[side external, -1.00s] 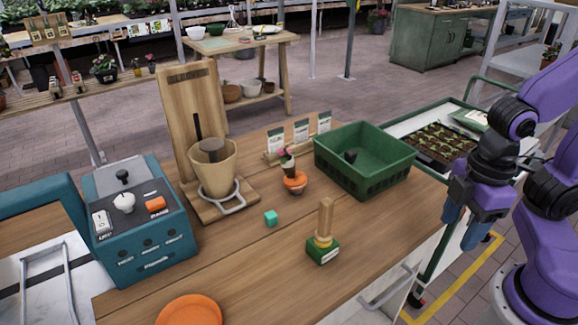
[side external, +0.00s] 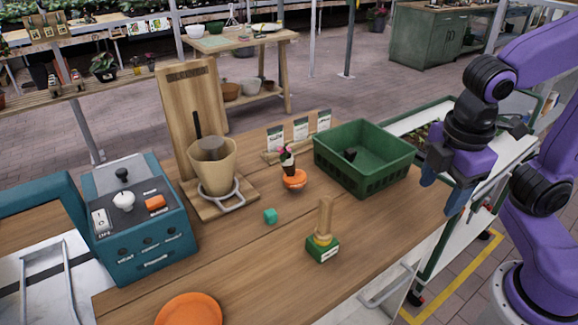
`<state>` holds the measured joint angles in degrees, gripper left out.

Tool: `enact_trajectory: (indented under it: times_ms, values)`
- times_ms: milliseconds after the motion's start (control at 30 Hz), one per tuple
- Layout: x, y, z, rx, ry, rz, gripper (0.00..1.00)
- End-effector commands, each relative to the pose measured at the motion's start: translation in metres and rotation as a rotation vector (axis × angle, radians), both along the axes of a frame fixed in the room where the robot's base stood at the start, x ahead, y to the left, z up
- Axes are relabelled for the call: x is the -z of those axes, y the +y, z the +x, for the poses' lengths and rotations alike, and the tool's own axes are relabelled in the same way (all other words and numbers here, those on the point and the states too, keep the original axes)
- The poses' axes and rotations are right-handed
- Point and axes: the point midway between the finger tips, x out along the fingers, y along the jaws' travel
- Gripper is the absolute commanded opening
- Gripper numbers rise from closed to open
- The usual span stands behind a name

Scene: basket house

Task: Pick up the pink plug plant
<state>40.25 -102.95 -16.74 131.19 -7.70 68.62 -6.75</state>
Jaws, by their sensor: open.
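The pink plug plant (side external: 286,153) is a small plant with a pink top and a dark plug. It stands upright on an orange round holder (side external: 294,180) near the middle of the wooden table. My gripper (side external: 441,197) is at the right, near the table's right edge and to the right of the green basket. Its two blue fingers point down and are apart, with nothing between them. The gripper is well away from the plant and touches nothing that I can see.
A green basket (side external: 366,178) with a dark item inside stands between my gripper and the plant.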

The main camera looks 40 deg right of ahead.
Motion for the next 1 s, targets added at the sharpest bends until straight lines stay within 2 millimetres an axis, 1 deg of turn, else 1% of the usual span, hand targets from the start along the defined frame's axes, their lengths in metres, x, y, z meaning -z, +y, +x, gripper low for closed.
enact_trajectory:
  times_ms: [33, 167, 267, 300, 500, 700, 800, 1000]
  values:
    - [0.0, 0.005, 0.011, -0.036, -0.01, -0.035, 0.62]
    - [0.0, 0.018, 0.043, -0.151, -0.045, -0.143, 0.62]
    - [-0.001, 0.033, 0.074, -0.262, -0.07, -0.253, 0.62]
    - [-0.001, 0.04, 0.088, -0.312, -0.079, -0.303, 0.62]
    - [-0.002, 0.075, 0.15, -0.543, -0.093, -0.559, 0.62]
    - [-0.002, 0.113, 0.204, -0.752, -0.064, -0.824, 0.62]
    - [-0.002, 0.128, 0.223, -0.829, -0.045, -0.93, 0.62]
    - [0.0, 0.15, 0.246, -0.932, -0.003, -1.083, 0.62]
